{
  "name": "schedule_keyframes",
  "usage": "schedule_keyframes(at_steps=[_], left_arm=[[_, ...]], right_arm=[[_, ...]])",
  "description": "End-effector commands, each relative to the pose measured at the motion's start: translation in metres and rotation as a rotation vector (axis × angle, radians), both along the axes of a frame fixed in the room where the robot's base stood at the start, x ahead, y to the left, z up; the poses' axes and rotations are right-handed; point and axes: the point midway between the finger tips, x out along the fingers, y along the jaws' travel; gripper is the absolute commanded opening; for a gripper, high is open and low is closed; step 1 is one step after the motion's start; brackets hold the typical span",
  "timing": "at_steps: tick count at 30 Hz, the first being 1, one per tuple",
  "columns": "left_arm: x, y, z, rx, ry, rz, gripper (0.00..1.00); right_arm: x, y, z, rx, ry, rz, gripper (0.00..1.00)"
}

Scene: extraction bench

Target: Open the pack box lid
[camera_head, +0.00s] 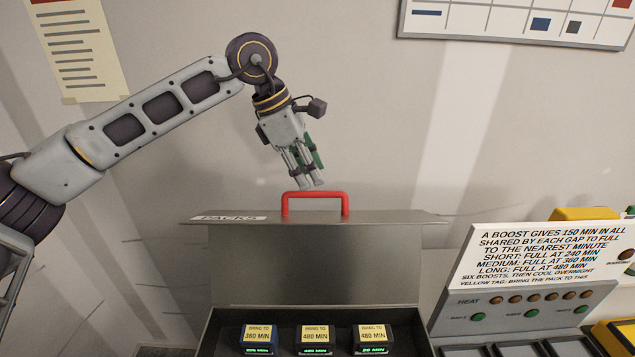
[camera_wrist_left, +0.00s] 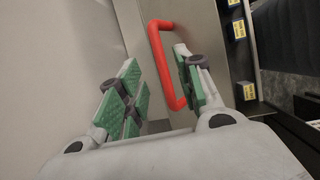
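The pack box (camera_head: 215,335) is open at the bottom of the head view, and its grey lid (camera_head: 315,265) stands raised at the back, marked PACKS on its top edge. A red handle (camera_head: 315,194) sits on the lid's upper edge. My left gripper (camera_head: 311,184) points down just above and behind the handle in the head view. In the left wrist view, the fingers of my left gripper (camera_wrist_left: 162,88) are spread apart, and the red handle (camera_wrist_left: 156,50) shows beyond them, partly behind the right finger. I cannot see contact. My right gripper is out of view.
Three tagged packs (camera_head: 315,338) sit in the box. To the right are a control panel (camera_head: 520,305) with lamps and knobs, and a white instruction sign (camera_head: 550,255). A wall stands behind the lid, with a poster (camera_head: 75,45) and a chart (camera_head: 490,20).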

Motion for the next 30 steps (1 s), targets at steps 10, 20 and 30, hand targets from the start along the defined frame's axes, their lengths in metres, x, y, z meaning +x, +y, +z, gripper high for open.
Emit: schedule_keyframes(at_steps=[10,20,30], left_arm=[[0.004,-0.015,-0.035,0.000,0.001,0.000,0.35],[0.004,-0.019,-0.045,0.000,0.000,-0.001,0.35],[0.004,-0.018,-0.044,0.000,0.000,-0.001,0.11]], right_arm=[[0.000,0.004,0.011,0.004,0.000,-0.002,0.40],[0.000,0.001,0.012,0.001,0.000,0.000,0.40],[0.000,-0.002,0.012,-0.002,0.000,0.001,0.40]])
